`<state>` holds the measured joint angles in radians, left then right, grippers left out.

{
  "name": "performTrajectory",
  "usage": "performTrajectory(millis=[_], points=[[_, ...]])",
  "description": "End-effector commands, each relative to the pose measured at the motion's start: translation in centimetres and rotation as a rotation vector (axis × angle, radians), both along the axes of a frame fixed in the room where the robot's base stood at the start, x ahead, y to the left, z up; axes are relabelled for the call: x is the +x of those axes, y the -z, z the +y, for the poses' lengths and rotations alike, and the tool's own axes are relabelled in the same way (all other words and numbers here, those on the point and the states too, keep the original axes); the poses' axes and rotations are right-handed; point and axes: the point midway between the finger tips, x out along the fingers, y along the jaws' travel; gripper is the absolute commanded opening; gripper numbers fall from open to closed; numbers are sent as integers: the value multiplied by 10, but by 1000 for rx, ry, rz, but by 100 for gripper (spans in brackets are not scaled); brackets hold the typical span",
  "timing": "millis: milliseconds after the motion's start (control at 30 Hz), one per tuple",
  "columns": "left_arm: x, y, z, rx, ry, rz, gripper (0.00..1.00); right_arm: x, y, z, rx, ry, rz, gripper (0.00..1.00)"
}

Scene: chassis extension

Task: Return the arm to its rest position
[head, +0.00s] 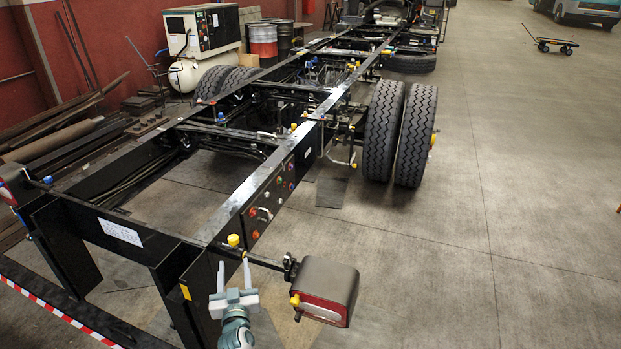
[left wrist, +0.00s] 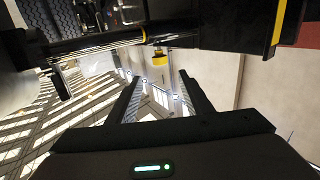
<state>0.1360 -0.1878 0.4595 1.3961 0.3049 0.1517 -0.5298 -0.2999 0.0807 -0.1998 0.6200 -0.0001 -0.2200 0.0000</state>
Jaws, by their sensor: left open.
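My left gripper (head: 234,277) is in the lower middle of the head view, at the rear end of the black truck chassis (head: 255,195). Its two fingers point away from me and stand apart, with nothing seen between them. A yellow cap (head: 233,240) on the chassis rail is just beyond the fingertips. In the left wrist view the open fingers (left wrist: 160,100) point toward a yellow cap (left wrist: 159,58) under a dark beam, with a visible gap. My right gripper is not in view.
A tail lamp box (head: 327,290) on a bracket is close to the right of my left gripper. A rear crossbar with a red and white strip (head: 60,314) is at lower left. Double tyres (head: 398,133) stand farther off. The floor at right is open.

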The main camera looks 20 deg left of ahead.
Motion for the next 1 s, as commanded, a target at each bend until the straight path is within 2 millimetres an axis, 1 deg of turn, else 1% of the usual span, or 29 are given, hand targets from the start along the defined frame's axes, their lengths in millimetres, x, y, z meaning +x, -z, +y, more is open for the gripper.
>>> performTrajectory(millis=[67, 167, 267, 367, 400, 467, 500, 567, 600, 667, 700, 767, 800, 867, 900, 967, 1000], points=[[0, 2, 0, 0, 2, 2, 46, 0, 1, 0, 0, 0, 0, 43], [-1, 12, -4, -4, 13, 16, 46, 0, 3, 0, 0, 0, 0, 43], [-3, 35, -13, -11, 38, 48, 46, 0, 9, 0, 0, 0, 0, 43], [-8, 71, -29, -24, 80, 101, 46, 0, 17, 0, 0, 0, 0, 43], [-11, 89, -36, -30, 100, 128, 46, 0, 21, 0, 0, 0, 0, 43], [-19, 119, -48, -42, 133, 173, 46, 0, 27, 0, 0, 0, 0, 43], [-24, 140, -57, -49, 157, 206, 46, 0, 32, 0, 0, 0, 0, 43], [-36, 174, -70, -63, 191, 259, 46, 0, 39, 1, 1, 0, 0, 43], [-44, 196, -79, -71, 214, 297, 46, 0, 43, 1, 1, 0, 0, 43], [-59, 230, -91, -83, 247, 352, 46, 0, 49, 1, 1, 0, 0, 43], [-69, 251, -100, -92, 268, 390, 46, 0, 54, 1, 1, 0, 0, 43], [-88, 284, -111, -104, 298, 447, 46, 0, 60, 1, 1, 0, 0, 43], [-100, 304, -118, -111, 316, 484, 46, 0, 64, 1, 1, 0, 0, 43], [-121, 334, -128, -121, 343, 541, 46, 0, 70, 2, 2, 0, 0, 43], [-135, 354, -134, -130, 359, 580, 46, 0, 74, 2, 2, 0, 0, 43], [-159, 383, -142, -139, 383, 638, 46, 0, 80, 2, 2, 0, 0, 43], [-175, 402, -148, -146, 399, 677, 46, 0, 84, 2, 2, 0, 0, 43]])
